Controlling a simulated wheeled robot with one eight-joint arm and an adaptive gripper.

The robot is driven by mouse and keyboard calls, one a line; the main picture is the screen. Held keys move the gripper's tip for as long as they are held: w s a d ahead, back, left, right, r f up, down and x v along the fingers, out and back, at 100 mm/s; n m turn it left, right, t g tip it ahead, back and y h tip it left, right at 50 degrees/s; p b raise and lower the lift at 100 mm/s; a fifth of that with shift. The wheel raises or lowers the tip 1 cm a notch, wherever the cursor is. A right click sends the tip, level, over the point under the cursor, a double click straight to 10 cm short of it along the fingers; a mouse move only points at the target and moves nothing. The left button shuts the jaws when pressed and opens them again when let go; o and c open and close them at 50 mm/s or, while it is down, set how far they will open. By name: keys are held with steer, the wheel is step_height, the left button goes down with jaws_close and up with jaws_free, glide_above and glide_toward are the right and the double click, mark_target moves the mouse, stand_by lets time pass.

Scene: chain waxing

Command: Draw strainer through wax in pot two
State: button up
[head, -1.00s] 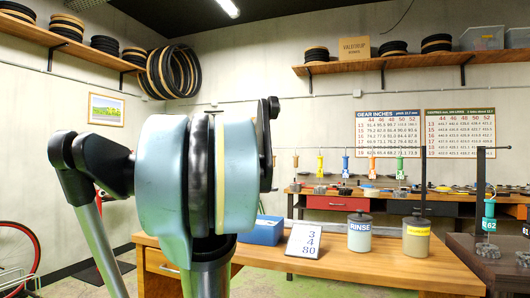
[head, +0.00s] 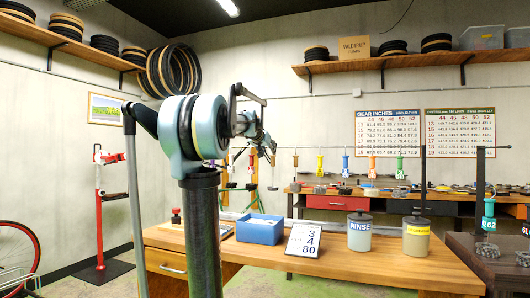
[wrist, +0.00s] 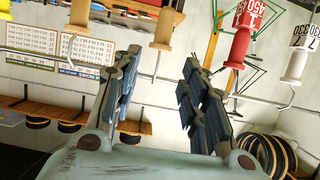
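In the head view my gripper (head: 266,142) is small, beyond my arm, high above the bench's back edge. I cannot make out a strainer or a pot marked two. A clear jar labelled RINSE (head: 359,233) and a jar with a yellow label (head: 416,240) stand on the wooden bench (head: 330,264). In the wrist view, tilted, a red numbered tag (wrist: 234,38) and a white numbered tag (wrist: 297,65) hang by hooks, apart from the fingers.
A blue box (head: 260,230) and a white card reading 3 4 80 (head: 304,241) are on the bench. A rod crosses above the jars between dark posts (head: 423,180). Coloured tags (head: 346,163) hang behind. A red stand (head: 99,215) is left.

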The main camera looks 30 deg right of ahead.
mark_target(272, 160)
steer(key=x, duration=0.8)
steer(key=shift+w+d+f, duration=0.2)
steer(key=shift+w, duration=0.05)
steer(key=shift+w+f, duration=0.1)
steer(key=shift+f, duration=1.5)
jaws_close()
